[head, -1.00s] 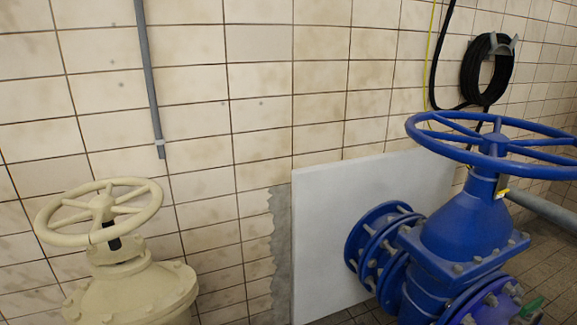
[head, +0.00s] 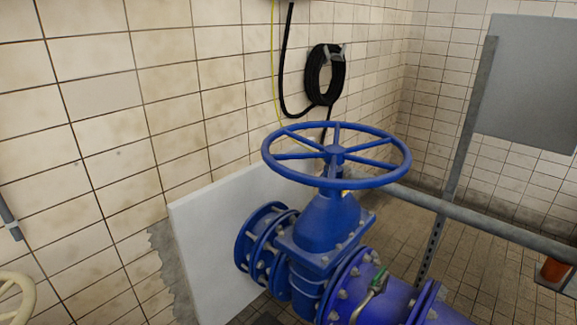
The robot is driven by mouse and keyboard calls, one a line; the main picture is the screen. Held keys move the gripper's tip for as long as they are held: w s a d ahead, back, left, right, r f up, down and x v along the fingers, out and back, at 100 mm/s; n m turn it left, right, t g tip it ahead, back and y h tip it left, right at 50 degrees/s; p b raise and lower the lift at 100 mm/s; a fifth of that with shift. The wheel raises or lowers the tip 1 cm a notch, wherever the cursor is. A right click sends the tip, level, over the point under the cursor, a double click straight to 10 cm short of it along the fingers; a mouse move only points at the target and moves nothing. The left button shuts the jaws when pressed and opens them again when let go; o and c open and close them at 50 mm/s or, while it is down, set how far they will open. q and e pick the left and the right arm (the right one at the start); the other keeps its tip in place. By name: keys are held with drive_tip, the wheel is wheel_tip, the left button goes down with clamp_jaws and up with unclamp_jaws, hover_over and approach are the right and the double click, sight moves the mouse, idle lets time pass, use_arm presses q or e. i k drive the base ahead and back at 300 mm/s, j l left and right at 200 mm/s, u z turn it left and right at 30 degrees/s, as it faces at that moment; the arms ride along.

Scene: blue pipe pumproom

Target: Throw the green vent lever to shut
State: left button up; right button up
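In the head view a small green-handled lever (head: 379,281) sits on the side of the blue pipe, to the right of and below the large blue handwheel. Its green grip is at the upper end, and a pale metal part runs down from it to the left. It stands tilted against the flange; its exact setting is too small to tell. Neither of my grippers is in the picture.
A blue valve (head: 325,225) with a wide blue handwheel (head: 283,156) stands in front of a white panel (head: 205,235). A grey rail (head: 470,218) crosses behind it to a grey post (head: 455,170). A cream handwheel (head: 22,290) is at the lower left. Tiled floor shows at right.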

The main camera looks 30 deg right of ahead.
sight(377, 279)
drive_tip(key=z, duration=1.55)
